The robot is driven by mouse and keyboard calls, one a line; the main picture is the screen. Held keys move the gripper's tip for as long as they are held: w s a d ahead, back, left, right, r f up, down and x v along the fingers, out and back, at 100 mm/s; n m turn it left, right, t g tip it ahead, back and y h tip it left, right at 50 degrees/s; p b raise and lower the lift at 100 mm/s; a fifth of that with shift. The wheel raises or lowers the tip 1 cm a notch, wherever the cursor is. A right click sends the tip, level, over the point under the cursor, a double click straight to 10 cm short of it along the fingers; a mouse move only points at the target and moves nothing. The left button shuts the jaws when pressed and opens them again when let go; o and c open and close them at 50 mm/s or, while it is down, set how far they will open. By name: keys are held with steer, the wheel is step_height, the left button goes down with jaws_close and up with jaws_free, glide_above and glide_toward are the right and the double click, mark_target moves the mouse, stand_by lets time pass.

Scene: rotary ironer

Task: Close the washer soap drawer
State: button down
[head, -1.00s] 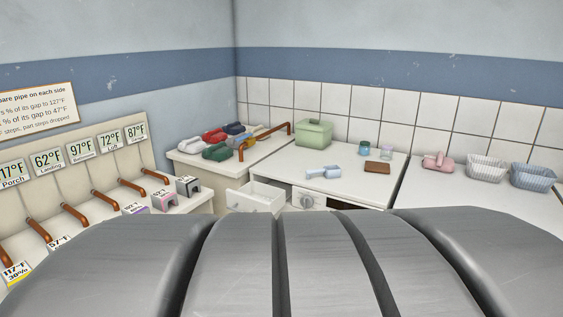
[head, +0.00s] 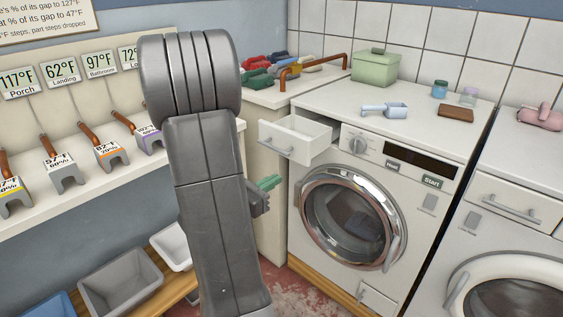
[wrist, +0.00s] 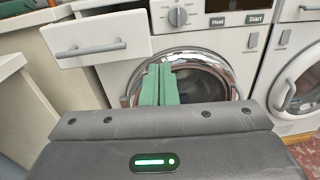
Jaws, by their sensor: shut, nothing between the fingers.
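The washer soap drawer (head: 290,141) is a white drawer with a grey bar handle, pulled out at the upper left of the washer (head: 330,170). In the wrist view the drawer front (wrist: 112,46) is at the upper left, facing me. My gripper (head: 270,183) shows green fingertips in the head view, below and a little left of the drawer and apart from it. In the wrist view its green fingers (wrist: 159,84) are together and empty, in front of the washer's round door and to the right of the drawer front.
The washer top (head: 385,114) holds a blue scoop (head: 384,110), a green box (head: 375,67), small jars and a brown block (head: 455,114). A second machine (head: 515,215) stands to the right. A shelf with pipes and tags runs along the left.

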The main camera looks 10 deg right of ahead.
mark_target(306, 155)
steer(key=shift+n+t+y, duration=0.3)
steer(key=shift+n+t, duration=0.2)
steer(key=shift+t, duration=0.1)
steer(key=x, duration=0.9)
steer(key=w+a+x, duration=0.1)
steer(key=x, duration=0.3)
steer(key=shift+w+d+f, duration=0.25)
steer(key=shift+w+d, duration=0.05)
steer(key=shift+w, duration=0.1)
